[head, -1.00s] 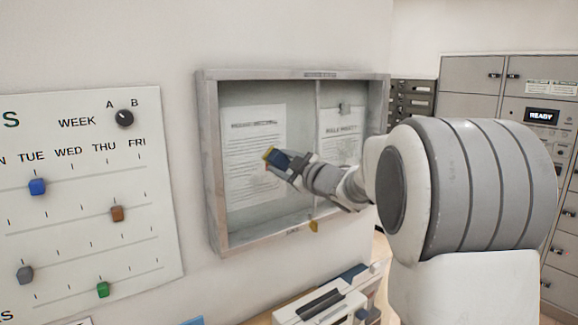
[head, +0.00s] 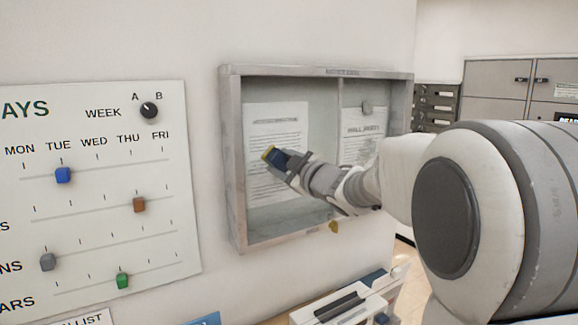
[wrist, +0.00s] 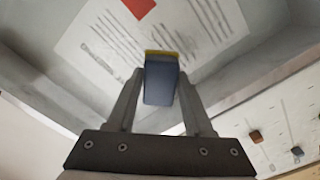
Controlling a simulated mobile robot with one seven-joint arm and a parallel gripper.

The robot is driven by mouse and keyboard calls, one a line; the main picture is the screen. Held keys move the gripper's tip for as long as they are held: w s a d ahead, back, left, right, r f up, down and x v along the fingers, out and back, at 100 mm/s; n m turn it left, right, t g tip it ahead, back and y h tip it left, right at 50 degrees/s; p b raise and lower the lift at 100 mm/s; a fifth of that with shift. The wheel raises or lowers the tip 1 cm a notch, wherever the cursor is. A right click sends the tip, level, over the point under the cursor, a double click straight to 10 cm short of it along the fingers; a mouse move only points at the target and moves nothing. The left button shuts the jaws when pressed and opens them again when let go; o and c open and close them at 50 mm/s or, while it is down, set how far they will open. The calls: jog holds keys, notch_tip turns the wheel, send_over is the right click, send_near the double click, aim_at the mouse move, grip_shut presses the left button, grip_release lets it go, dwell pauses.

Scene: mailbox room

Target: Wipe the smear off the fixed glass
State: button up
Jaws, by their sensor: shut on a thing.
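The wall-mounted notice case (head: 232,160) has a grey frame and two bays, split by an upright bar. A printed sheet (head: 275,125) hangs in the left bay and another (head: 362,148) in the right. My gripper (head: 277,158) is shut on a dark blue block with a yellow edge, in front of the left sheet. The block (wrist: 160,82) sits between both fingers in the wrist view, its yellow edge towards the sheet. Whether it touches glass I cannot tell. I cannot make out a clear smear. A red patch (wrist: 141,7) shows over the sheet in the wrist view.
A week board with coloured sliders (head: 100,200) is on the wall to the left. A white and grey device (head: 345,300) stands below the case. A small yellow-brown tab (head: 333,227) hangs at its lower edge. Grey lockers (head: 497,85) stand at the right.

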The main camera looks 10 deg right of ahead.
aim_at(276, 164)
jog(key=shift+s+a+b, duration=0.3)
jog(key=shift+a+b, duration=0.05)
jog(key=shift+a, duration=0.6)
jog(key=shift+v, duration=3)
jog(key=shift+d, duration=0.1)
jog(key=v, duration=0.3)
jog(key=shift+p, duration=0.3)
